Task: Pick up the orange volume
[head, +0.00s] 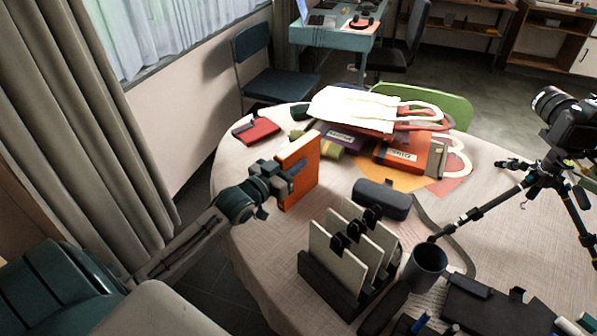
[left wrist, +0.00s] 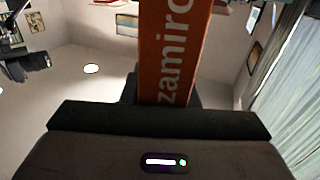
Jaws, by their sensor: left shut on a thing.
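The orange volume (head: 303,172) stands upright in the head view at the left side of the round table. It also shows in the left wrist view (left wrist: 175,50), where its spine carries white lettering that reads "zamiro", cut off at the top edge. My left gripper (head: 284,178) is shut on the orange volume from its left side. In the left wrist view the spine rises between the dark fingers (left wrist: 160,103). Whether the volume's lower edge touches the table cannot be told. My right gripper is in neither view.
A dark case (head: 381,198) and a rack with several cards (head: 335,262) stand near the volume. A mug (head: 426,268) and a camera tripod (head: 545,165) are to the right. A red notebook (head: 256,131), another orange book (head: 403,153) and a white bag (head: 372,108) lie behind.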

